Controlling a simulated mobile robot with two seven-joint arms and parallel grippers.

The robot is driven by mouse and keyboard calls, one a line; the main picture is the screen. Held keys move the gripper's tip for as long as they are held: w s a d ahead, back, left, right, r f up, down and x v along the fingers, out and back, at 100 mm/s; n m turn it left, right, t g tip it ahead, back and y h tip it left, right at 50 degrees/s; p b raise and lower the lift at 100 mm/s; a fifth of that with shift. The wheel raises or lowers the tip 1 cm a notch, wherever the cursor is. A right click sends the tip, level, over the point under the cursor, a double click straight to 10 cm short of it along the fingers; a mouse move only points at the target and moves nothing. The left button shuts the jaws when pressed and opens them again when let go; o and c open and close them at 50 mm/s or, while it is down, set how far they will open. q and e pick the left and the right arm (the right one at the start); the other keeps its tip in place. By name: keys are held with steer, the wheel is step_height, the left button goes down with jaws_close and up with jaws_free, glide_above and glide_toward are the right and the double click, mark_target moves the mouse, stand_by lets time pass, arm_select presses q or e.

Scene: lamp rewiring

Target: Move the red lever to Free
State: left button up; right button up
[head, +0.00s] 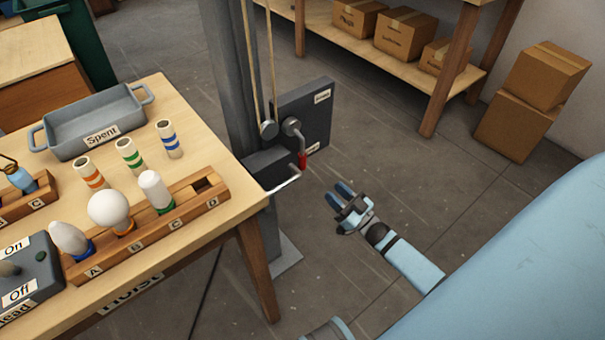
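The red lever (302,161) has a grey arm that runs down from a round pivot on a dark panel (307,118) beside the grey column. Its red grip hangs at the lower end, near the panel's lower edge. The panel bears two small white labels, one at the upper right and one lower down behind the lever; their words are too small to read. My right gripper (339,195) is open and empty, below and right of the red grip and apart from it. Its fingers point up and left towards the panel. My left gripper is not in view.
A wooden table (222,145) at left holds a grey Spent tray (97,125), bulbs in a lettered wooden rack (150,232), several banded cylinders and an On/Off switch box (30,268). A pale grey bar (283,184) juts below the lever.

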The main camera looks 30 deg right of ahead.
mark_target(303, 160)
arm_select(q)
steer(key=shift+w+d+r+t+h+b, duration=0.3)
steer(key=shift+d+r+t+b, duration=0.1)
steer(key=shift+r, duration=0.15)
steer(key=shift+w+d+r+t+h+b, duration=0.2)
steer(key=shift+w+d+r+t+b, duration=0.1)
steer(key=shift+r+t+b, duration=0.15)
arm_select(e)
steer(key=x, duration=1.3)
steer(key=shift+w+d, duration=0.1)
steer(key=shift+w, duration=0.2)
jaws_close()
